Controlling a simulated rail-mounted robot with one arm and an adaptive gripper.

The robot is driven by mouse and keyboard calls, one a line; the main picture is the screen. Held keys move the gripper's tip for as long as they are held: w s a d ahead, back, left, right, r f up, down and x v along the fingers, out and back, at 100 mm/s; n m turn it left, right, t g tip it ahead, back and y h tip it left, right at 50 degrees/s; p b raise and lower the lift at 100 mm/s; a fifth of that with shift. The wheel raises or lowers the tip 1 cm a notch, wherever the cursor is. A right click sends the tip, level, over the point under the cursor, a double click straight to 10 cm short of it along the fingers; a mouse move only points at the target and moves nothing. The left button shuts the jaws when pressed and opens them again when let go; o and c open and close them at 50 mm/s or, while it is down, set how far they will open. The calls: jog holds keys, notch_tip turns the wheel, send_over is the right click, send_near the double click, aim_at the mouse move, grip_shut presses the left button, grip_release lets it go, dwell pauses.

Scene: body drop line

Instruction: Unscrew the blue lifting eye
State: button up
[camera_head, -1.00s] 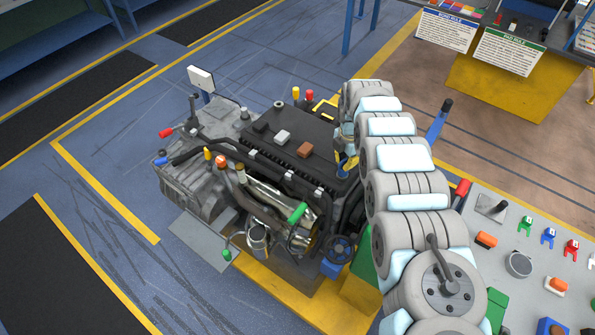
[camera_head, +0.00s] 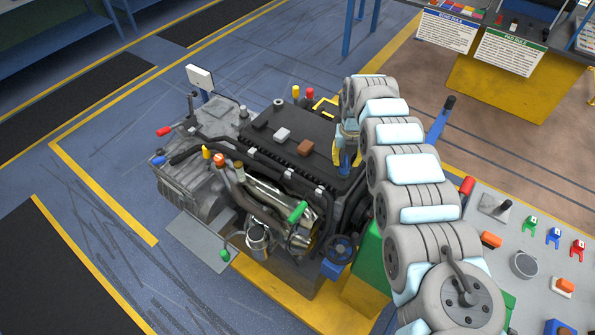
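The engine (camera_head: 300,140) sits on a yellow-edged stand in the middle, with a dark top cover. The eye is not clearly visible, and my arm hides part of that area. The view is too small to show whether the gripper is open or shut.
A grey panel (camera_head: 525,215) with coloured clips and buttons stands at the right. A blue lever (camera_head: 440,120) rises behind my arm. Red and yellow caps stand behind the cover, near a yellow bracket (camera_head: 325,106).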

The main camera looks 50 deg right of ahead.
jog(key=shift+r, duration=0.1)
notch_tip(320, 180, up, 12)
dwell(0.8)
jog(key=shift+c, duration=0.5)
